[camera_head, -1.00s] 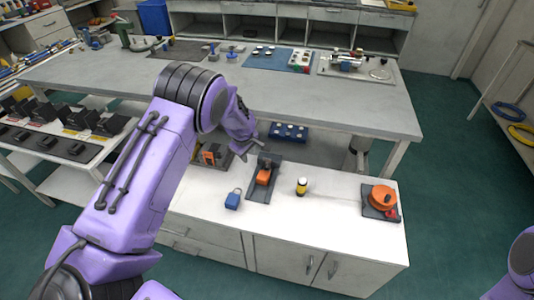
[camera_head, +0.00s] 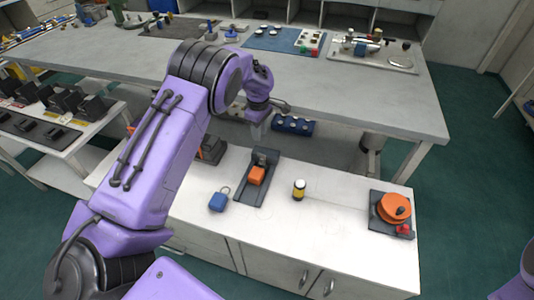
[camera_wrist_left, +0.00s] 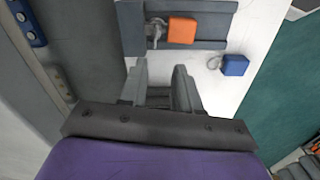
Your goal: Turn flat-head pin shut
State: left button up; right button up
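A dark grey plate (camera_head: 249,192) with an orange block (camera_head: 257,175) and a dark upright part at its far end sits on the white cabinet top. In the left wrist view the plate (camera_wrist_left: 205,6) bears the orange block (camera_wrist_left: 182,30) and a small grey metal piece (camera_wrist_left: 156,32) beside it. I cannot tell for sure which part is the flat-head pin. My left gripper (camera_head: 258,132) is behind the plate's far end, pointing down. In the left wrist view its fingers (camera_wrist_left: 161,68) are apart with nothing between them, short of the plate. My right gripper is out of view.
A blue padlock (camera_head: 219,200) lies left of the plate. A yellow-and-black cylinder (camera_head: 299,190) stands to its right, and an orange round handle (camera_head: 394,207) further right. A long grey bench (camera_head: 330,95) stands behind. The cabinet top between these things is clear.

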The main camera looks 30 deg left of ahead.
aim_at(262, 159)
pick_arm(q)
jog(key=f, duration=0.8)
jog(key=w+f, duration=0.1)
jog(key=f, duration=0.2)
jog(key=shift+f, duration=0.4)
jog(key=shift+s, duration=0.1)
grip_shut()
